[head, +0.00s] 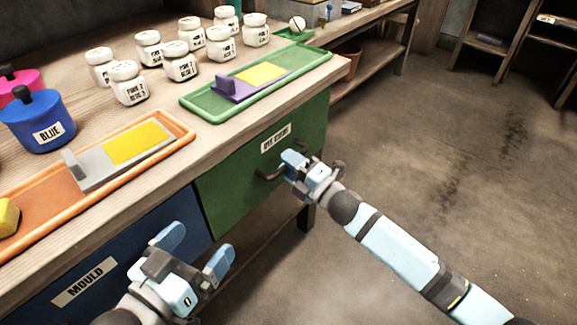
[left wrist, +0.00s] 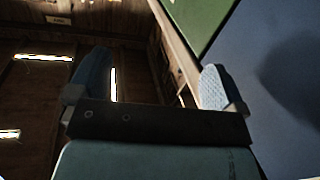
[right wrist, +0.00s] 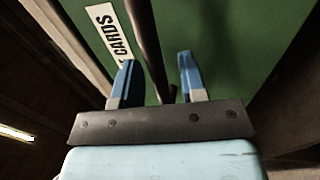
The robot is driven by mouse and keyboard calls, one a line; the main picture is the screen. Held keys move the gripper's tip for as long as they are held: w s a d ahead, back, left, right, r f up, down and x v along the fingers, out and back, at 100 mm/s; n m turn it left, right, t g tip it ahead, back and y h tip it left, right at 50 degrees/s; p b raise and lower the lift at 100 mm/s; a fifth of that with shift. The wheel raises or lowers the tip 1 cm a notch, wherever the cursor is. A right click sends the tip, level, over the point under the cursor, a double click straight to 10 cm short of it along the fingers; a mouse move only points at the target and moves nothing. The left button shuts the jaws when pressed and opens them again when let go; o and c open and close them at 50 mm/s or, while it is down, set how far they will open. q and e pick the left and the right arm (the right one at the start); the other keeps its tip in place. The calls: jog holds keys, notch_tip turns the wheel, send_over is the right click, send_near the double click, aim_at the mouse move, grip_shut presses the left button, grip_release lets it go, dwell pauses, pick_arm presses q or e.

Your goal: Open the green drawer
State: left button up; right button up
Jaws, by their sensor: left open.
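The green drawer (head: 235,185) is in the table front, below the green tray, with a white label and a dark bar handle (head: 268,175). Its front looks flush with the table. My right gripper (head: 298,165) is at the handle and partly hides it. In the right wrist view the handle bar (right wrist: 145,40) runs between the two fingers (right wrist: 157,82), with gaps showing on both sides, so the gripper looks open around it. My left gripper (head: 195,248) is open and empty in front of the blue drawer (head: 130,255).
The tabletop holds an orange tray (head: 40,200), a green tray (head: 310,62), several white jars (head: 180,65) and a blue pot (head: 40,125) near the left. The floor (head: 450,150) to the right is clear. A table leg (head: 306,215) stands below the drawer.

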jog(key=shift+w+a, duration=0.1)
jog(key=shift+a, duration=0.05)
jog(key=shift+c, duration=0.5)
grip_shut()
pick_arm(q)
jog(key=shift+r, duration=0.1)
